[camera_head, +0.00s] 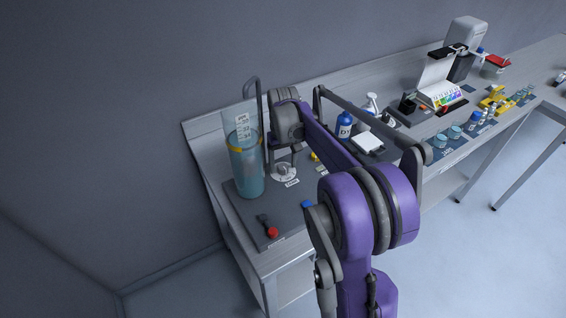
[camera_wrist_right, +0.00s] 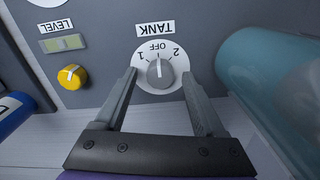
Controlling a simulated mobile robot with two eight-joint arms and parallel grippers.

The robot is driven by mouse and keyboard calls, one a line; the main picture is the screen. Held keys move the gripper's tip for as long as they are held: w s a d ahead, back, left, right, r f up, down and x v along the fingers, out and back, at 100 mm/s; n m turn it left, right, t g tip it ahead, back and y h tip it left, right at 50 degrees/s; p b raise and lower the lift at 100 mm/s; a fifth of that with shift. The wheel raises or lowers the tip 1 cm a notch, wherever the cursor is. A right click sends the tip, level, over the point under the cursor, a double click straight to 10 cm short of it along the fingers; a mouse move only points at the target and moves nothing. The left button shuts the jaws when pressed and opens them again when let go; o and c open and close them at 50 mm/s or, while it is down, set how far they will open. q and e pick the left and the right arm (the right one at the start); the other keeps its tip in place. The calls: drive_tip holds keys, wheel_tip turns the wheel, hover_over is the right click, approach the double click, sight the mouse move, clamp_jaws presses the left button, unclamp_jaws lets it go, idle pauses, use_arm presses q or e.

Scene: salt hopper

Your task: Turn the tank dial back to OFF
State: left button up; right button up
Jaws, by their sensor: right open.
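The tank dial (camera_wrist_right: 160,72) is a grey knob on a white disc marked 1, OFF and 2, under an upside-down TANK label. The pale line on the knob appears to point up the picture toward OFF. My right gripper (camera_wrist_right: 159,78) is open, with one finger on each side of the dial; contact cannot be told. In the head view the white dial disc (camera_head: 285,172) lies on the dark panel, with my right gripper (camera_head: 284,158) just above it and partly hiding it. My left gripper is not in view.
A tall bluish cylinder (camera_head: 248,170) stands close left of the dial in the head view and at right in the wrist view (camera_wrist_right: 270,85). A yellow LEVEL knob (camera_wrist_right: 72,76) is nearby. A red knob (camera_head: 271,232) sits at the panel's front; a blue bottle (camera_head: 345,127) stands behind.

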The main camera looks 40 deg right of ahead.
sight(283, 166)
drive_tip(key=shift+r, duration=0.1)
wheel_tip(283, 166, up, 11)
drive_tip(key=shift+p, duration=0.3)
drive_tip(key=shift+f, duration=0.25)
idle(0.4)
